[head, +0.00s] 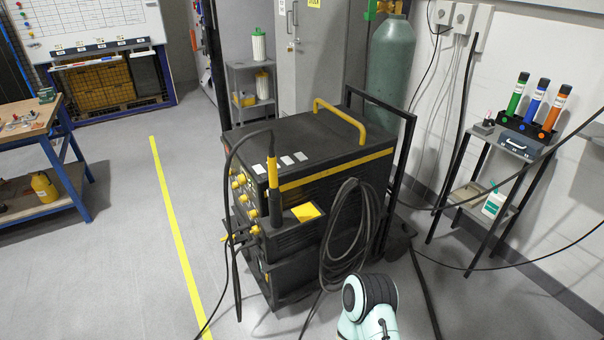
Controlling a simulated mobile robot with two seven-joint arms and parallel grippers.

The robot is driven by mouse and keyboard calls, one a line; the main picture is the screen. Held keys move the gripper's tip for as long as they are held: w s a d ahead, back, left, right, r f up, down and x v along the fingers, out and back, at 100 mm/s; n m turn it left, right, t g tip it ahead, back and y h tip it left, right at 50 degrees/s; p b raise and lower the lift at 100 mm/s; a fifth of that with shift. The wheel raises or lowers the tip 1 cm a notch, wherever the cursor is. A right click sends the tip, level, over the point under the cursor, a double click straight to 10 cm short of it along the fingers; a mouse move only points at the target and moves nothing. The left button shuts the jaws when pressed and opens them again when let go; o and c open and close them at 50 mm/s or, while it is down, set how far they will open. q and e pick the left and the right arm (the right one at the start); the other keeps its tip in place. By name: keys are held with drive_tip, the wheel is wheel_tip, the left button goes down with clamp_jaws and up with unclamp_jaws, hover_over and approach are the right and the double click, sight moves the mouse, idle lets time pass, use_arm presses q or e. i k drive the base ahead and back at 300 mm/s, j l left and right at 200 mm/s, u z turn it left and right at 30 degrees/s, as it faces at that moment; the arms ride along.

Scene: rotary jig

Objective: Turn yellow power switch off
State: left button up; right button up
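A black welding machine (290,208) with a yellow top handle (339,118) stands in the middle of the head view. Its front panel faces left and is seen at a steep angle. Several small yellow knobs (241,179) sit on that panel. I cannot tell which one is the power switch, or how it is set. A torch with a yellow band (272,172) hangs at the machine's front corner, close to the panel. Neither of my grippers is in view. Only a white and black part of one of my arms shows at the bottom, right of centre.
A coiled black cable (349,235) hangs on the machine's side, and cables trail over the floor. A green gas cylinder (391,62) stands behind. A small stand (475,193) with coloured tubes is at right, a workbench (28,123) at left. Floor along the yellow line (176,225) is mostly clear.

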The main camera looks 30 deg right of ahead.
sight(255, 229)
drive_tip(key=i+z, duration=0.15)
drive_tip(key=i, duration=1.75)
